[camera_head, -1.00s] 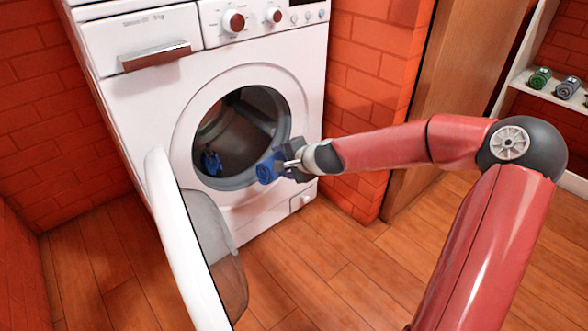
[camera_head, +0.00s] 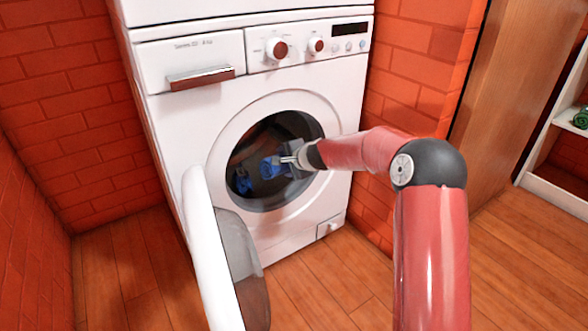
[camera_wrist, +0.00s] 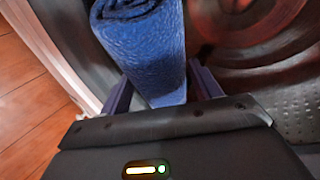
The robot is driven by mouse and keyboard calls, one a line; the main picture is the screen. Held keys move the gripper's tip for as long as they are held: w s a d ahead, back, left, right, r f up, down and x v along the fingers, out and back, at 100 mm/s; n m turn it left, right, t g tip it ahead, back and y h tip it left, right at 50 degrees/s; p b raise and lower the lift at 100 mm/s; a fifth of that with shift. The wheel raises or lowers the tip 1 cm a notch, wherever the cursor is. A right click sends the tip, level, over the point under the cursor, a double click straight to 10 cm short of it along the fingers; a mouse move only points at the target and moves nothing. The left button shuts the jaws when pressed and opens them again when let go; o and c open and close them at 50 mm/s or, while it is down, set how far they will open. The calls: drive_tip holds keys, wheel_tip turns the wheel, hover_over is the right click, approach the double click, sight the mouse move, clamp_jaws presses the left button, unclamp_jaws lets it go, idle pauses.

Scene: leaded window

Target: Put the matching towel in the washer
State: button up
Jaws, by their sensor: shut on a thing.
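The white washer (camera_head: 185,125) stands against the brick wall with its round door (camera_head: 205,255) swung open to the left. My gripper (camera_head: 285,162) is at the drum opening, shut on a rolled blue towel (camera_head: 271,167). The same towel fills the top middle of the wrist view (camera_wrist: 145,50), between the two fingers. Another blue rolled towel (camera_head: 238,181) lies inside the drum at the lower left. The drum's metal inside (camera_wrist: 290,80) shows to the right of the held towel in the wrist view.
A wooden door or panel (camera_head: 510,85) stands right of the washer. A white shelf (camera_head: 560,190) at the far right holds a green rolled towel (camera_head: 581,118). The open washer door juts toward me on the left. The wooden floor (camera_head: 130,270) is clear.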

drive_tip(key=w+a+f+p, duration=0.4)
drive_tip(key=w+a, duration=0.3)
drive_tip(key=w, duration=0.4)
drive_tip(key=shift+a, duration=0.3)
drive_tip(key=o, duration=1.1)
drive_tip(key=shift+s+d+r, duration=0.1)
drive_tip(key=v, duration=0.7)
drive_tip(key=shift+s+r, duration=0.15)
drive_tip(key=shift+s, duration=0.05)
drive_tip(key=shift+d, duration=0.1)
